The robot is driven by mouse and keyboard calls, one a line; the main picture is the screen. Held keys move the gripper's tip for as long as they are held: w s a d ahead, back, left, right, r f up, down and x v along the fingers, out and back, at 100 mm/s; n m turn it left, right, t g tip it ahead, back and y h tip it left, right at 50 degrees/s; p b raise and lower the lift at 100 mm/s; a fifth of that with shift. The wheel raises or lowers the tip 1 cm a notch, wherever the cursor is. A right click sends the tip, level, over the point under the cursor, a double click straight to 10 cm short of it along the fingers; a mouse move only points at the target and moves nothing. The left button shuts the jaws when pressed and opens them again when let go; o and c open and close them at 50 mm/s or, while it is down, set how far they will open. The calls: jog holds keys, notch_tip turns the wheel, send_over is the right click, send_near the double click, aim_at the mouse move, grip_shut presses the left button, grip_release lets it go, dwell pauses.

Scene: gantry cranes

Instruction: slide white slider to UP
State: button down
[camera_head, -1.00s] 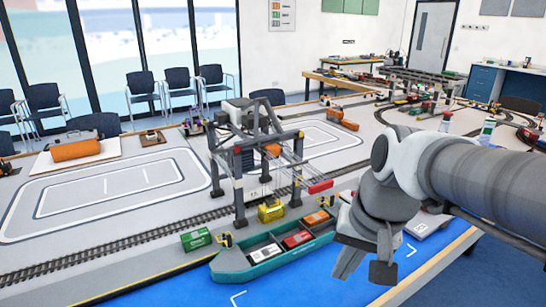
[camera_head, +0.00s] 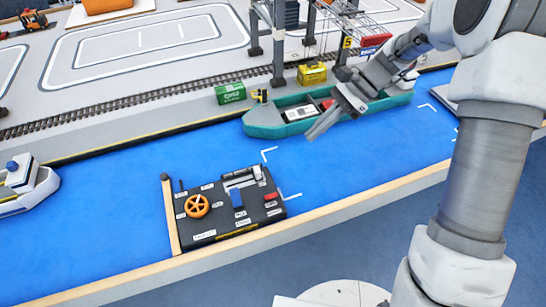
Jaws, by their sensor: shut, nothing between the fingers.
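A black control panel (camera_head: 210,228) lies on the blue surface near the front edge. A pale grey-white part (camera_head: 241,177) at its upper right may be the white slider; its exact position is too small to read. My gripper (camera_head: 318,128) is shut and empty. It appears in front of the green ship, up and to the right of the panel and apart from it. The small white labels on the panel are too small to read.
The panel also bears an orange wheel (camera_head: 197,206), a blue lever (camera_head: 237,199) and a red part (camera_head: 271,196). A green ship (camera_head: 268,128) with containers lies behind. A white boat (camera_head: 24,187) is at left. Blue surface between is clear.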

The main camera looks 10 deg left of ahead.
aim_at(257, 173)
jog(key=b+x, duration=0.2)
jog(key=x, duration=0.8)
jog(key=shift+a+f, duration=0.15)
jog(key=shift+f, duration=0.3)
jog(key=shift+s+a+r+b, duration=0.1)
jog(key=shift+s+a+b, duration=0.1)
jog(key=shift+s+a, duration=0.25)
jog(key=shift+s+a+r+b, duration=0.1)
jog(key=shift+s+a+b, duration=0.15)
jog(key=shift+a, duration=0.4)
jog(key=shift+s+a, duration=0.3)
jog(key=shift+a, duration=0.25)
